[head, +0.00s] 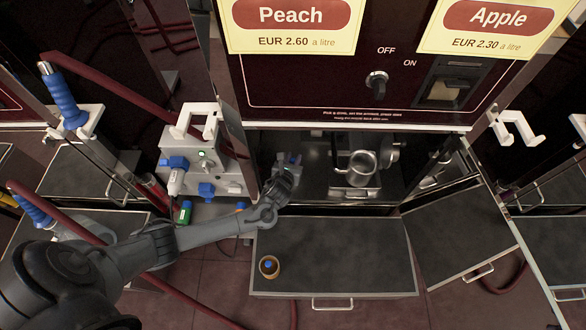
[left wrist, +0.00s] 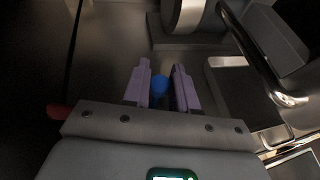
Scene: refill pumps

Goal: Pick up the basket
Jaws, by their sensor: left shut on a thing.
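My left gripper (head: 289,160) reaches into the open compartment under the Peach panel. In the left wrist view its two purple fingers (left wrist: 161,80) are shut on a blue rounded knob (left wrist: 160,85). What the knob belongs to is hidden behind the gripper, so I cannot tell whether it is the basket. A small tan round cup with a blue top (head: 269,266) stands on the dark tray below the compartment, apart from the gripper. My right gripper is not in view.
A metal cylindrical housing (head: 362,166) stands inside the compartment, right of my left gripper. A grey-topped drawer or tray (head: 340,250) projects below, mostly clear. A white box with blue fittings (head: 218,172) is left of the opening. An open door panel (head: 459,234) is at right.

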